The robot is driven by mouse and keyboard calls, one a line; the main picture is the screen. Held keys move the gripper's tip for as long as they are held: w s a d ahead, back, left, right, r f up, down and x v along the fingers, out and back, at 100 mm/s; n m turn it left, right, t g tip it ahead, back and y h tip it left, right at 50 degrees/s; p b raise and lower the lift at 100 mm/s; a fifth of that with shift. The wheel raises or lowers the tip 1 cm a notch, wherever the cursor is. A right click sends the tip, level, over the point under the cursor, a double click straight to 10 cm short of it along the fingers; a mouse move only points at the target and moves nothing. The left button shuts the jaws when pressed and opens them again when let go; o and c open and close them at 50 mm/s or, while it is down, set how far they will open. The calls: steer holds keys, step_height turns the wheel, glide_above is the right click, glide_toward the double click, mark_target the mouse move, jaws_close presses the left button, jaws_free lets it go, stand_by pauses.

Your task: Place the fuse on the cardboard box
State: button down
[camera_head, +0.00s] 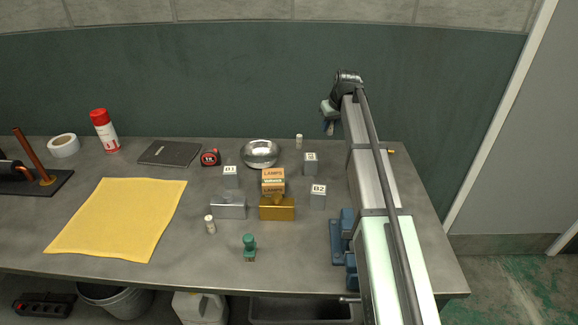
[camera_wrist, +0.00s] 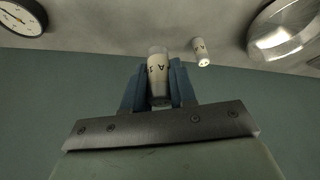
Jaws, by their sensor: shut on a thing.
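My gripper (camera_head: 328,125) is at the back right in the head view, raised in front of the wall. In the wrist view my gripper (camera_wrist: 158,68) has its two blue fingers shut on a white cylindrical fuse (camera_wrist: 159,86) with dark lettering. The head view does not show the held fuse clearly. The cardboard box (camera_head: 273,175), orange-brown and marked LAMPS, stands mid-table, left of and nearer than my gripper. Another small white cylinder (camera_head: 299,141) stands near the back edge; it also shows in the wrist view (camera_wrist: 201,52), apart from the held fuse.
A gold block (camera_head: 277,209) and a silver block (camera_head: 228,207) stand in front of the box. Grey labelled blocks B1 (camera_head: 230,176) and B2 (camera_head: 318,196) flank it. A metal bowl (camera_head: 260,153) is behind it. A white cylinder (camera_head: 210,224) and green-topped item (camera_head: 249,246) stand nearer.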

steer(key=s+a+r+n, duration=0.2)
steer(key=s+a+r, duration=0.1)
steer(key=a, duration=0.8)
steer(key=r+n, duration=0.1)
steer(key=r, duration=0.1)
glide_above(270, 173)
steer(key=s, duration=0.2)
steer(key=shift+g+y, duration=0.3)
steer(key=shift+y, duration=0.2)
steer(key=shift+w+d+f, duration=0.1)
steer(key=shift+d+f, duration=0.05)
steer(key=shift+f, duration=1.45)
steer(key=shift+w+d+f, duration=0.15)
steer(key=shift+f, duration=1.4)
steer(key=shift+w+d+f, duration=0.1)
steer(key=shift+d+f, duration=0.05)
steer(key=shift+f, duration=1.45)
steer(key=shift+f, duration=0.1)
steer(key=c, duration=0.9)
jaws_free()
steer(key=v, duration=1.2)
